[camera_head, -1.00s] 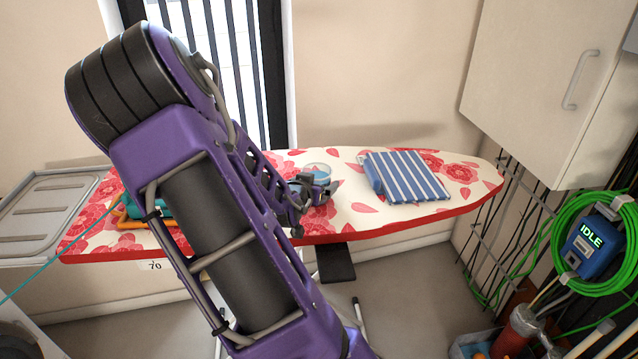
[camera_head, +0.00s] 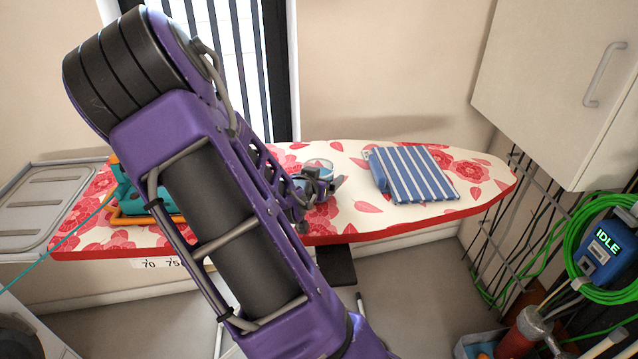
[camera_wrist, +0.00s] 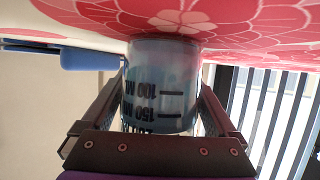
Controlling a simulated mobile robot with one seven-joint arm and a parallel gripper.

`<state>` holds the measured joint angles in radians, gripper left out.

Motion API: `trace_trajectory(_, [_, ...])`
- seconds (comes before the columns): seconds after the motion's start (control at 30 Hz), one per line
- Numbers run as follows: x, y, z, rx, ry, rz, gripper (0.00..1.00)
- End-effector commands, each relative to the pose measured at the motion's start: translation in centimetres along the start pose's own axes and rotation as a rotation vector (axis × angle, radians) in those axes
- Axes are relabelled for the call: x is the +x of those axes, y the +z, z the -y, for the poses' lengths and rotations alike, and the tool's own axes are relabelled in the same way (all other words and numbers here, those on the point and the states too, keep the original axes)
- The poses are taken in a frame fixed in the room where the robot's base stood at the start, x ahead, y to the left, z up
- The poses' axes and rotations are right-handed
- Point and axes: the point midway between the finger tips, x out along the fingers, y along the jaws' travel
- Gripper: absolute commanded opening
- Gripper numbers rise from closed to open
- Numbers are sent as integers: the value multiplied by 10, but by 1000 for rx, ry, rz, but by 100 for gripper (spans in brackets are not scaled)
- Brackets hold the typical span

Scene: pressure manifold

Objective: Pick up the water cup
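The water cup (camera_wrist: 160,90) is a clear, bluish cup with dark measuring marks. In the wrist view, which is upside down, its base meets the flowered ironing board (camera_wrist: 240,25). My gripper (camera_wrist: 163,100) has one finger on each side of the cup; the fingers look open, with the cup between them, and contact is hard to judge. In the head view the cup (camera_head: 319,166) stands on the board near its middle, partly hidden by my gripper (camera_head: 318,188). My purple arm covers much of the board's left half.
A striped blue cloth (camera_head: 412,174) lies on the board right of the cup. A teal and orange iron (camera_head: 128,192) stands at the left end. A wall cabinet (camera_head: 560,90) and green hose (camera_head: 590,240) are at right.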

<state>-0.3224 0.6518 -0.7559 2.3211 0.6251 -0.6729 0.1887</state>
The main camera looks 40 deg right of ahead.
Motion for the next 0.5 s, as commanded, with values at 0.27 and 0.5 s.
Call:
trace_trajectory(0.27, [0, 0, 0, 0, 0, 0, 41])
trace_trajectory(0.5, [0, -1, 0, 1, 0, -1, 14])
